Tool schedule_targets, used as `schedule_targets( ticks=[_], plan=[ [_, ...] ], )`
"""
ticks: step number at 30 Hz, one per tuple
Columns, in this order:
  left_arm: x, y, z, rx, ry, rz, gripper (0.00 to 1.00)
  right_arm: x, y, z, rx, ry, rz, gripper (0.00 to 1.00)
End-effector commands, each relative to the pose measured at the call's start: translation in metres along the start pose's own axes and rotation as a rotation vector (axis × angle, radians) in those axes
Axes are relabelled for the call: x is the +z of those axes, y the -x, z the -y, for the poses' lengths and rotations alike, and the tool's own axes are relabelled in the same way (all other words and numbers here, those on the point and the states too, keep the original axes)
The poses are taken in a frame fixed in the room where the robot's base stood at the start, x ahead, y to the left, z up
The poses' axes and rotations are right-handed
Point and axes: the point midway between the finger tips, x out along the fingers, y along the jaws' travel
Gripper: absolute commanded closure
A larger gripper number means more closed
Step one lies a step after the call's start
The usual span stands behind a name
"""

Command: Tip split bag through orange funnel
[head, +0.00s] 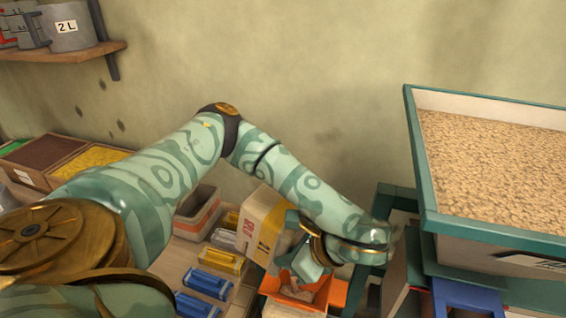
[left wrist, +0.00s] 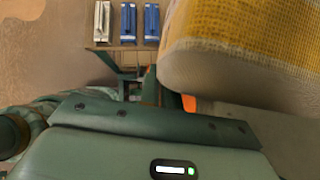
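The split bag (head: 262,226), cream and yellow with red print, is tilted beside my left gripper (head: 302,262). It fills the upper right of the left wrist view (left wrist: 245,50), close to the palm. My left gripper appears shut on it, though its fingertips are mostly hidden. The orange funnel (head: 322,292) lies just below the gripper in the head view. Something pale beige shows inside it. Only a sliver of orange (left wrist: 189,103) shows in the left wrist view, beside the bag. The bag's mouth is hidden. My right gripper is not in view.
A teal-rimmed bin (head: 425,165) full of grain stands at the right, close to my left wrist. Yellow, grey and blue (head: 205,282) scoop-like items and a grey-orange tub (head: 198,212) sit left of the bag. A shelf (head: 75,52) with grey measures hangs upper left.

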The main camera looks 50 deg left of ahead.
Motion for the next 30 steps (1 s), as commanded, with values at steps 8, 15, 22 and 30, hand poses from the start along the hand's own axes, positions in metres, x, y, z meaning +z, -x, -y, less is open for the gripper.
schedule_targets(
  ticks=[8, 15, 22, 30],
  plan=[
    [-0.007, 0.004, 0.001, 0.001, -0.001, 0.078, 1.0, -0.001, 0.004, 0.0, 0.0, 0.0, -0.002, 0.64],
    [-0.013, 0.006, 0.001, 0.004, -0.001, 0.145, 1.0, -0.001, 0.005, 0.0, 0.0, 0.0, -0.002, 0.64],
    [-0.019, 0.008, 0.001, 0.005, -0.002, 0.209, 1.0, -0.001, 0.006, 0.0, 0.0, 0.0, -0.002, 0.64],
    [-0.025, 0.009, 0.002, 0.01, -0.002, 0.27, 1.0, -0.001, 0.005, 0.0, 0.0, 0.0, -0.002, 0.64]
  ],
)
